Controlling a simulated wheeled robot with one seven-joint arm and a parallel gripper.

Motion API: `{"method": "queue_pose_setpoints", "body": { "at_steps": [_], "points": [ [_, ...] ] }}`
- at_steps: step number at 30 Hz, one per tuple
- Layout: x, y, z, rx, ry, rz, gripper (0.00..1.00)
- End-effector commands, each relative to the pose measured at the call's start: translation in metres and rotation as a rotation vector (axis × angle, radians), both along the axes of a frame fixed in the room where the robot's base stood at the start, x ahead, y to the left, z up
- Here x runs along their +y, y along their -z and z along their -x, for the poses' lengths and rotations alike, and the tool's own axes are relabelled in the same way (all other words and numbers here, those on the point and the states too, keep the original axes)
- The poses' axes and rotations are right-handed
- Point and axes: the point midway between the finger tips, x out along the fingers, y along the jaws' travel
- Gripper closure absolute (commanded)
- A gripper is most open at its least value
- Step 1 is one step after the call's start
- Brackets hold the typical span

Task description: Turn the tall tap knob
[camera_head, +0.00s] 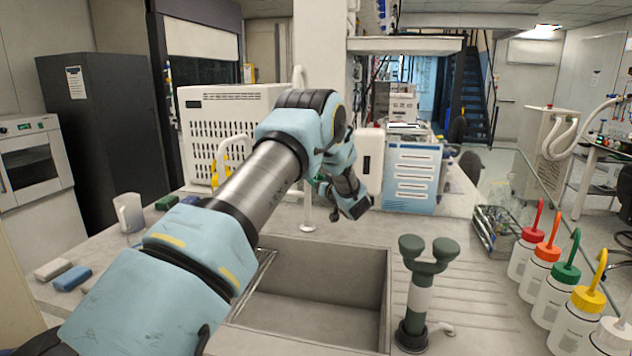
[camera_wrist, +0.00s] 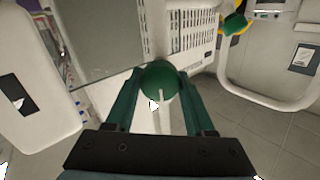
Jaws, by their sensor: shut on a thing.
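The tall tap's white post (camera_head: 307,212) rises behind the sink, and my arm hides its upper part in the head view. In the wrist view its round green knob (camera_wrist: 160,78) sits between the two dark green fingers of my gripper (camera_wrist: 159,88). The fingers are shut on the knob, one on each side, and a pale stem shows below it. In the head view my forearm crosses over the sink's left side, and my wrist hangs beside the tap post. The knob cannot be made out clearly there.
The sink (camera_head: 300,325) lies below my arm. A dark green eyewash fitting (camera_head: 421,300) stands to its right. Several wash bottles (camera_head: 571,318) line the right. A beaker (camera_head: 129,213) stands on the left worktop. White boxy equipment (camera_head: 225,110) is behind the tap.

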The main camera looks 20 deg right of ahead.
Motion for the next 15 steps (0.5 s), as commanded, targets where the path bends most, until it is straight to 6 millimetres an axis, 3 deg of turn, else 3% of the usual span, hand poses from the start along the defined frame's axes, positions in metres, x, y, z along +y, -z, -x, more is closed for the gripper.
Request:
{"method": "queue_pose_setpoints", "body": {
  "at_steps": [15],
  "points": [
    [0.0006,0.0074,0.0005,-0.07,0.001,0.347,1.0]
  ]
}}
